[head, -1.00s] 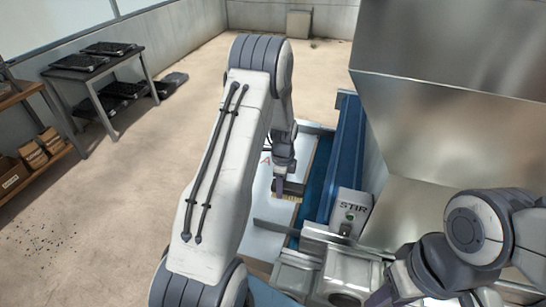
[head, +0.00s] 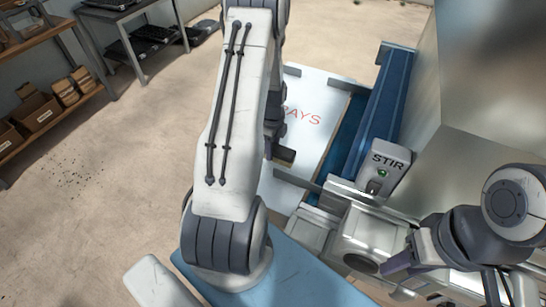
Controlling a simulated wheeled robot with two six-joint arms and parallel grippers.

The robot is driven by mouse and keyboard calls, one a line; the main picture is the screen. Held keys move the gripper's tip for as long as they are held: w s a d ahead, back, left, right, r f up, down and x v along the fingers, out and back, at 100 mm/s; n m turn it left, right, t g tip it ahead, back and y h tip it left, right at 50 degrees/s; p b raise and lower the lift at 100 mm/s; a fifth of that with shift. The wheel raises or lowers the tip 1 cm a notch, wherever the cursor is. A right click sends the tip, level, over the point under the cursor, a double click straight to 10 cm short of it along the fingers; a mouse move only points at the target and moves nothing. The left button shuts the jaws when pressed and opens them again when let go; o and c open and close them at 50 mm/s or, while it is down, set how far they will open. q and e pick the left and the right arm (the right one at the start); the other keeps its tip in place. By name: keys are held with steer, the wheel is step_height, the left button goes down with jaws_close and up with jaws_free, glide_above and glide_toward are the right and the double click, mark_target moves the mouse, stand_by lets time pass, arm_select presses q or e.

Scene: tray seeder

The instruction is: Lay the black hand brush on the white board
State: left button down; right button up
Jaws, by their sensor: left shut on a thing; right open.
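My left gripper (head: 277,143) hangs over the white board (head: 322,84), which has red lettering partly hidden by my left arm. It is shut on the black hand brush (head: 286,156), a small dark block showing beside the fingers. The brush is over the near part of the board, below the lettering; I cannot tell whether it touches the board. My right gripper (head: 394,264) is at the lower right, away from the board, open and empty.
A metal guide plate (head: 297,181) crosses the board's near end. A blue rail (head: 383,100) runs along its right. A large steel housing (head: 490,110) fills the right. Shelves with cartons (head: 38,108) stand at left.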

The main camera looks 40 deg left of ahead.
arm_select(q)
step_height(320, 180, down, 4)
steer(key=shift+r+b, duration=0.15)
steer(key=shift+b, duration=1.05)
steer(key=shift+r, duration=0.15)
steer(key=shift+c, duration=1.4)
jaws_free()
step_height(320, 180, up, 12)
steer(key=p, duration=1)
